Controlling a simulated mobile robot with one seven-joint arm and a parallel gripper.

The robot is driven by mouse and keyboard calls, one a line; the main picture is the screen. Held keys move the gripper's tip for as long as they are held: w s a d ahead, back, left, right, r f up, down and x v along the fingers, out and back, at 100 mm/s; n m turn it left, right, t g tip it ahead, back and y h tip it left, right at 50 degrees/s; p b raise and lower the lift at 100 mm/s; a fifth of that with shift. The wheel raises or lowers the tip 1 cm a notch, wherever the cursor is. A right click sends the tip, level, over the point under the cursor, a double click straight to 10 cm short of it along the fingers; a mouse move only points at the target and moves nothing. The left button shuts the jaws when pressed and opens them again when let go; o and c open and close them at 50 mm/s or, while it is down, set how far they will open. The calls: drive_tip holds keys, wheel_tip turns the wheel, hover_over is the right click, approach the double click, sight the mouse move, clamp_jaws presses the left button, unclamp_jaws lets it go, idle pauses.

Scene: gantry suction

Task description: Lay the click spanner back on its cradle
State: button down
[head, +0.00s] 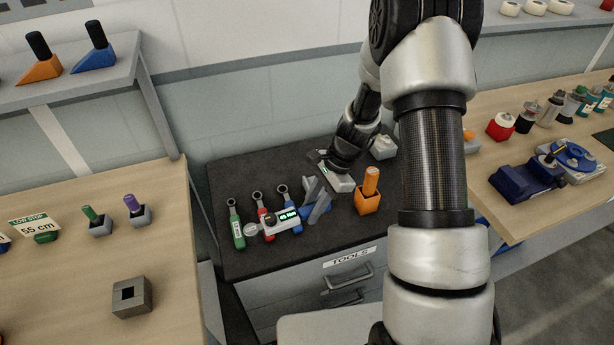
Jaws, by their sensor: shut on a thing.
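My gripper (330,162) is at the far part of the dark tool bench top, seen from behind and partly hidden by my wrist. It is shut on a grey thing, mostly hidden; I cannot tell whether this is the click spanner. A pale grey block (341,184) shows just below the fingers; I cannot tell whether they touch. A light grey tool with a green "45 Nm" display (288,216) lies at the front left, across the coloured spanners. A blue-grey piece with slanted uprights (318,203) stands beside its right end; it may be the cradle.
Green (237,230), red (263,212) and blue (283,196) ring spanners lie at left. An orange holder (367,200) stands right of the uprights. A pale object (383,147) sits behind. The bench's front right corner is partly hidden by my arm.

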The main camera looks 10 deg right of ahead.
drive_tip(key=w+d+r+m+t+h+b, duration=0.1)
drive_tip(key=w+d+r+m+t+h, duration=0.15)
drive_tip(key=m, duration=0.65)
drive_tip(key=w+d+r+m+t+h+b, duration=0.1)
drive_tip(key=w+d+r+m+t, duration=0.25)
drive_tip(key=m, duration=0.65)
drive_tip(key=f+b, duration=0.1)
drive_tip(key=f, duration=0.1)
drive_tip(key=f+b, duration=0.1)
drive_tip(key=f, duration=0.1)
drive_tip(key=f+b, duration=0.2)
drive_tip(key=shift+s+a+f, duration=0.1)
drive_tip(key=shift+s+a, duration=0.2)
drive_tip(key=shift+s, duration=0.1)
drive_tip(key=shift+f+b, duration=2.1)
drive_tip(key=shift+f, duration=0.3)
drive_tip(key=c, duration=1.5)
unclamp_jaws()
drive_tip(key=shift+r, duration=0.15)
